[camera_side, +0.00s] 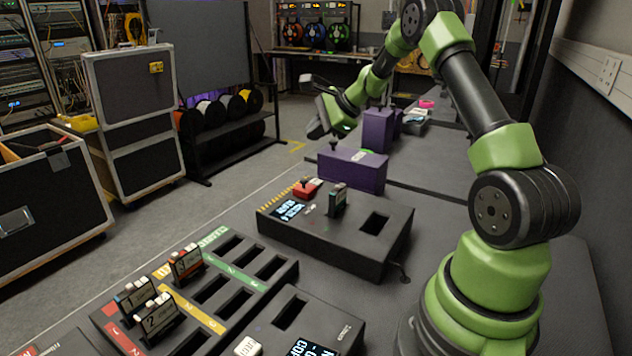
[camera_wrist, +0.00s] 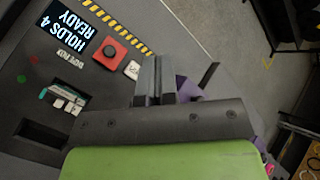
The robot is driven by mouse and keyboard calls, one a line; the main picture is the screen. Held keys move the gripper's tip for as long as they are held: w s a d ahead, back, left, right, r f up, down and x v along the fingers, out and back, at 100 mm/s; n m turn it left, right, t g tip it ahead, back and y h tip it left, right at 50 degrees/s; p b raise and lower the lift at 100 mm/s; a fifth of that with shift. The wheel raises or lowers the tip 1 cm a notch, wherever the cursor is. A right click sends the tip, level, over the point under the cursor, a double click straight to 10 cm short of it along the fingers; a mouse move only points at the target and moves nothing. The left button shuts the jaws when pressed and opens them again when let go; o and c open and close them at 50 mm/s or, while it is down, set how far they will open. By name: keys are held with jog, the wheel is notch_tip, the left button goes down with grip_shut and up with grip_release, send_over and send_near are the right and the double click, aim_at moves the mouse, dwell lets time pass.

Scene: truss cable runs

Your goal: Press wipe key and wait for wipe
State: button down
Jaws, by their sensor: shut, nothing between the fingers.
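The black wipe station (camera_side: 335,245) stands mid-table in the side view. Its red key (camera_side: 305,188) is by the yellow-black stripes, and it also shows in the wrist view (camera_wrist: 110,52). The display (camera_wrist: 68,28) reads "HOLDS 4 READY". A cartridge (camera_side: 338,199) stands in one station slot; its top shows in the wrist view (camera_wrist: 63,101). My gripper (camera_side: 317,128) is shut and empty, above and beyond the station in the side view. In the wrist view its fingertips (camera_wrist: 155,65) appear to the right of the red key, apart from it.
A purple box (camera_side: 352,170) stands behind the station. The station's other slot (camera_side: 375,224) is empty. A colour-striped rack (camera_side: 205,318) at front left holds cartridges 3 (camera_side: 186,261), 1 (camera_side: 135,297) and 2 (camera_side: 157,318). Another slotted unit (camera_side: 265,322) sits at the front.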

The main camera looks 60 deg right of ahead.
aim_at(316, 182)
jog(key=shift+d+f, duration=0.15)
jog(key=shift+f, duration=4.4)
jog(key=shift+f, duration=0.15)
jog(key=shift+f, duration=0.25)
jog(key=shift+f, duration=0.5)
jog(key=shift+r, duration=0.95)
